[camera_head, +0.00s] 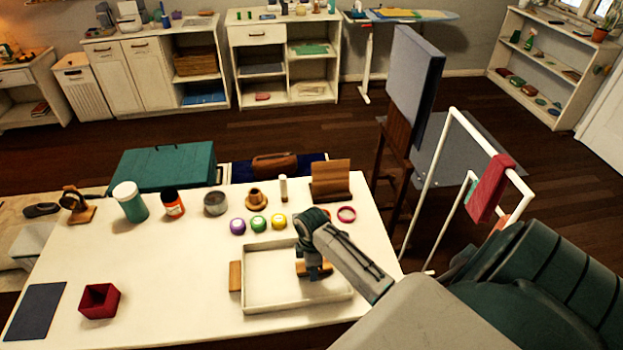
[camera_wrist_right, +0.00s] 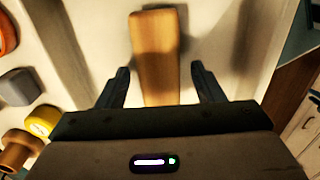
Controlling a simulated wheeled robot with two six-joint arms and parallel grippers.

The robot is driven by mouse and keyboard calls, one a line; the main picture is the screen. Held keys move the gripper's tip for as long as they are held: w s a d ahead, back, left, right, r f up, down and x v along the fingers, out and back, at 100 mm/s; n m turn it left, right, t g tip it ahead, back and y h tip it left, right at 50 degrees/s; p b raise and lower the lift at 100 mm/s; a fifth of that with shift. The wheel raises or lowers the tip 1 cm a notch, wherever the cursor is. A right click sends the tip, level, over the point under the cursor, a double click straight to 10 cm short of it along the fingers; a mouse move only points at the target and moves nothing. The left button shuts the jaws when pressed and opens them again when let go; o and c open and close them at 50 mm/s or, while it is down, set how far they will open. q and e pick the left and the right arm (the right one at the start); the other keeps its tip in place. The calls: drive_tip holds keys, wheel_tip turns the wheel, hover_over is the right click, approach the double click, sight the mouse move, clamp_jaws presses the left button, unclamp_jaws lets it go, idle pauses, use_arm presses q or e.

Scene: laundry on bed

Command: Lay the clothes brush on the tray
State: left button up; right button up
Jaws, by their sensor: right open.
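The white tray (camera_head: 268,284) lies at the front right of the white table. A light wooden piece, apparently the clothes brush (camera_head: 318,271), lies in the tray under my right gripper (camera_head: 313,268). In the right wrist view the wooden brush (camera_wrist_right: 156,62) runs lengthwise between the two dark fingers of my right gripper (camera_wrist_right: 161,86). The fingers are open, with a gap on each side of the wood. Bristles are not visible. My right arm hides part of the tray's right side. My left gripper is out of view.
A small wooden block (camera_head: 235,276) is beside the tray's left wall. Purple (camera_head: 238,226), green (camera_head: 258,223) and yellow (camera_head: 279,222) round items stand behind the tray. A red box (camera_head: 99,300) and dark mat (camera_head: 35,311) lie at left. The table's middle is clear.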

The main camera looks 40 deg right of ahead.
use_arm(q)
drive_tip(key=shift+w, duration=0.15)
use_arm(e)
drive_tip(key=shift+w+r, duration=0.1)
drive_tip(key=shift+r, duration=0.2)
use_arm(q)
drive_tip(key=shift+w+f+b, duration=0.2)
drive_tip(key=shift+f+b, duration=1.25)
use_arm(e)
wheel_tip(320, 180, up, 12)
drive_tip(key=shift+f, duration=0.15)
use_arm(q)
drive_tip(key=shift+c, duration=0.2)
